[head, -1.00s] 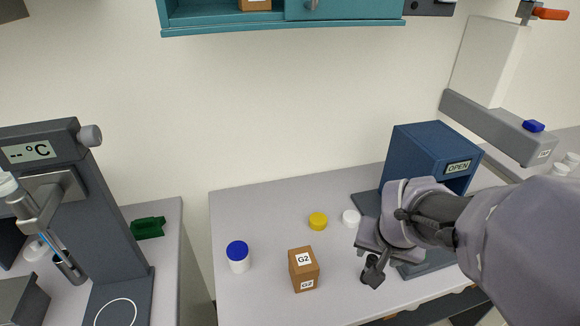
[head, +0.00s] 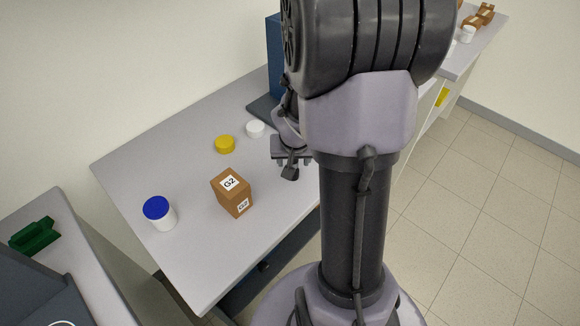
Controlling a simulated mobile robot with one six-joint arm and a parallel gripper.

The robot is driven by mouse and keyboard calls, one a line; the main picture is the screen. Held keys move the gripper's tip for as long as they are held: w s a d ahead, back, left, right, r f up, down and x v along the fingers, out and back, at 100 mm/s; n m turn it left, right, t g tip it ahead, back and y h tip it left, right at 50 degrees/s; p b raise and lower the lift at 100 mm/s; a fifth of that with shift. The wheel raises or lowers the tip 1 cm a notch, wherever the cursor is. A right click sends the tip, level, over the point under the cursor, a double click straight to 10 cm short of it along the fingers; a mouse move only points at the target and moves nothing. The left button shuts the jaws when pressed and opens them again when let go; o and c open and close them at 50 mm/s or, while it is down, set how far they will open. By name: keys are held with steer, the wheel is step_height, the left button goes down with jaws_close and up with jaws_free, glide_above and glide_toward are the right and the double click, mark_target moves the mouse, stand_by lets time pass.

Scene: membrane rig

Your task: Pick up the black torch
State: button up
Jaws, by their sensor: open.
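My gripper (head: 290,168) is open and hangs low over the right part of the grey bench, to the right of a brown box. I cannot make out the black torch now; dark parts at the fingers blend together, and my arm covers much of that area. I cannot tell whether anything stands between the fingers.
The brown G2 box (head: 232,194), a blue-lidded white jar (head: 159,213), a yellow lid (head: 225,144) and a white lid (head: 255,129) stand on the bench (head: 160,160). A dark blue cabinet (head: 274,55) is partly hidden behind my arm. A green object (head: 32,235) lies at left.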

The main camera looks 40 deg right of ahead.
steer(key=shift+x, duration=1.05)
steer(key=shift+r, duration=0.1)
steer(key=shift+c, duration=1.3)
jaws_close()
